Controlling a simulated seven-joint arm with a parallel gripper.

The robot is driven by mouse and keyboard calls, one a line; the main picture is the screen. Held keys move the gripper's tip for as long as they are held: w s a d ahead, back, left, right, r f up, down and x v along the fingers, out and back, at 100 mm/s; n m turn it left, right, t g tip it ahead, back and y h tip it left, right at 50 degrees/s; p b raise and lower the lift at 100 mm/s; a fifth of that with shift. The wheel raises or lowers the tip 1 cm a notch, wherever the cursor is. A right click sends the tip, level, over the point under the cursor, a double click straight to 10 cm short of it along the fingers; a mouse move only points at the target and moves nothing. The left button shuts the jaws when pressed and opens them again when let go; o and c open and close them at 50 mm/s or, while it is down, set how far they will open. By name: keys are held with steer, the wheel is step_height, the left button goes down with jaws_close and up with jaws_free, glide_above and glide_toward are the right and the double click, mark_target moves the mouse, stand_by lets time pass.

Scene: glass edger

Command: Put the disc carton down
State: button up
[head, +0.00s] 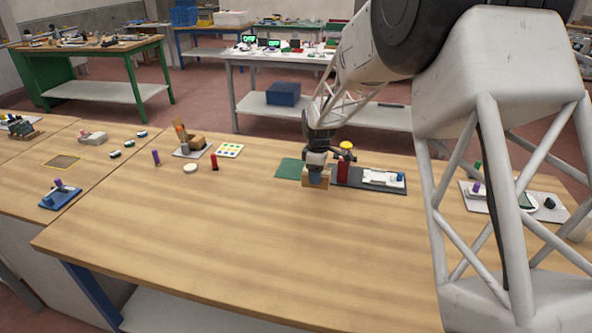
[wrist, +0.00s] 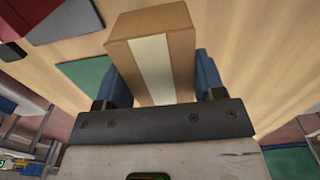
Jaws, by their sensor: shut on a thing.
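The disc carton (wrist: 178,45) is a brown box with a pale tape strip. In the wrist view it sits between the blue finger pads of my gripper (wrist: 160,88), which is shut on it. In the head view the carton (head: 323,184) is partly covered by my gripper (head: 315,174). It is at the near right edge of a green mat (head: 289,168) on the wooden table. I cannot tell whether its underside touches the table. The green mat (wrist: 88,78) also shows left of the carton in the wrist view.
A dark grey plate (head: 392,189) with a red block (head: 343,170) and a white fixture (head: 380,178) lies just right of the carton. A white disc (head: 190,168) and a dotted card (head: 229,150) are to the left. The table front (head: 220,240) is clear.

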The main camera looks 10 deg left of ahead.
mark_target(305, 170)
steer(key=shift+s+a, duration=0.2)
steer(key=shift+a, duration=1.75)
steer(key=shift+w+a+f, duration=0.25)
steer(key=shift+w+a, duration=0.85)
steer(key=shift+w, duration=1.35)
steer(key=shift+w+a+f, duration=0.3)
steer(key=shift+w+a, duration=0.8)
steer(key=shift+w, duration=1.3)
steer(key=shift+w+a+f, duration=0.25)
steer(key=shift+w+a, duration=0.85)
steer(key=shift+w, duration=1.35)
steer(key=shift+f, duration=1.8)
steer(key=shift+f, duration=0.15)
